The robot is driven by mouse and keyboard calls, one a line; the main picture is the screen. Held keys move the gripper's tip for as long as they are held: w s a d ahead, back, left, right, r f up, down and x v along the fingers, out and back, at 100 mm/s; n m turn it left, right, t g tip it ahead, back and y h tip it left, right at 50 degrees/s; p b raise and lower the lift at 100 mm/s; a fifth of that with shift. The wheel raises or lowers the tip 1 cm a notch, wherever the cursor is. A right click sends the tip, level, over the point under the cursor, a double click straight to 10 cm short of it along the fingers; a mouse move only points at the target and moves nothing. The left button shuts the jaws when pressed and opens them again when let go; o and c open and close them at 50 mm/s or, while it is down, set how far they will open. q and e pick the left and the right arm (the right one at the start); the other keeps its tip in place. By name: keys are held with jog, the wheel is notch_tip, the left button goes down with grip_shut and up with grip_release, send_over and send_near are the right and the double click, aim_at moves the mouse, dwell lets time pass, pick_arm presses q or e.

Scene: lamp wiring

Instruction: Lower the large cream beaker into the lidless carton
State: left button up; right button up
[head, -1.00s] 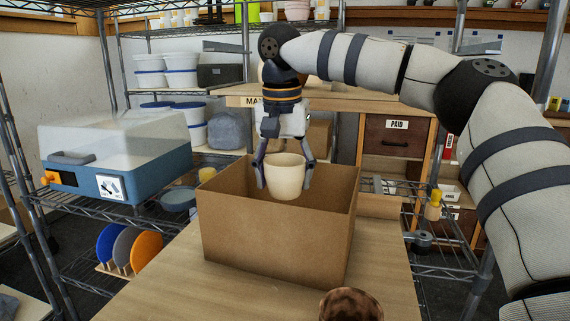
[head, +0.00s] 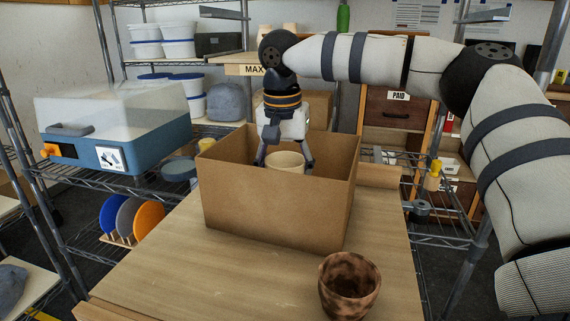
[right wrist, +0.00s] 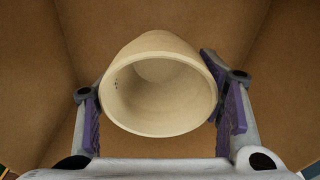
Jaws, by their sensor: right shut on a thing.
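The large cream beaker (head: 285,162) is upright inside the open-topped cardboard carton (head: 275,205), its lower part hidden by the carton's front wall. My right gripper (head: 284,166) reaches down into the carton, shut on the beaker with a finger on each side. In the right wrist view the beaker (right wrist: 160,95) shows its round open mouth between the purple-padded fingers (right wrist: 160,105), with brown carton walls around it. Whether its base touches the carton floor is hidden. My left gripper is not in view.
A mottled brown cup (head: 349,287) stands on the wooden table (head: 180,270) in front of the carton. A blue case with a clear lid (head: 115,135) and upright coloured discs (head: 130,218) sit on the wire rack at left. The table left of the carton is clear.

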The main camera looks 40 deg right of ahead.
jog(key=shift+f, duration=0.15)
dwell(0.5)
jog(key=o, duration=1.4)
notch_tip(320, 180, up, 12)
jog(key=a, duration=0.1)
jog(key=shift+s, duration=0.45)
